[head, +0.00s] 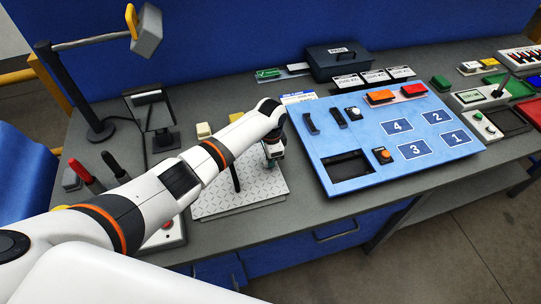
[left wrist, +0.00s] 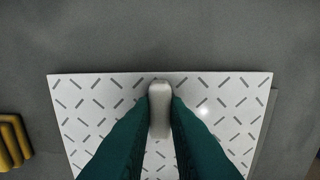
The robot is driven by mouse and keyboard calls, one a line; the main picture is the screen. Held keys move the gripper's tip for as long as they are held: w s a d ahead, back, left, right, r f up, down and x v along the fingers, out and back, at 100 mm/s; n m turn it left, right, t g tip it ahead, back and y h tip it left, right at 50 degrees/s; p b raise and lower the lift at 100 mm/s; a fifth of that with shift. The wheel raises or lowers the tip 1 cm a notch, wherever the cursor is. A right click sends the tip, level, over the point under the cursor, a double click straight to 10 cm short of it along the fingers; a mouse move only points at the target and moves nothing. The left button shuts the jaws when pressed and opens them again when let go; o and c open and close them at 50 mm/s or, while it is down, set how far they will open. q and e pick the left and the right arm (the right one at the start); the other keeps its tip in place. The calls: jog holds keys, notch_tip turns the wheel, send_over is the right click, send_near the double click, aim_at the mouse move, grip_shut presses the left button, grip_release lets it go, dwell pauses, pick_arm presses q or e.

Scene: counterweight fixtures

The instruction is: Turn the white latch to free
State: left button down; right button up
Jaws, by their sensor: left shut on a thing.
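The white latch (left wrist: 159,112) shows in the left wrist view as a pale, rounded bar above a light plate with a dash pattern (left wrist: 95,95). My left gripper (left wrist: 160,98) has its two green fingers on either side of the bar, shut on it. In the head view my left gripper (head: 272,158) points down at the right back part of the same plate (head: 255,196). There the latch itself is hidden by the gripper and arm. My right gripper is in neither view.
A blue panel (head: 390,150) with numbered squares stands close right of the gripper. A dark box (head: 338,62) is at the back. Yellow bars (left wrist: 12,140) lie left of the plate in the wrist view.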

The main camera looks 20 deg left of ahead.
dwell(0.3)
pick_arm(q)
jog(key=c, duration=1.4)
grip_release()
jog(key=shift+r, duration=0.1)
notch_tip(320, 180, up, 12)
jog(key=b, duration=0.1)
jog(key=shift+b, duration=0.35)
jog(key=shift+s, duration=0.1)
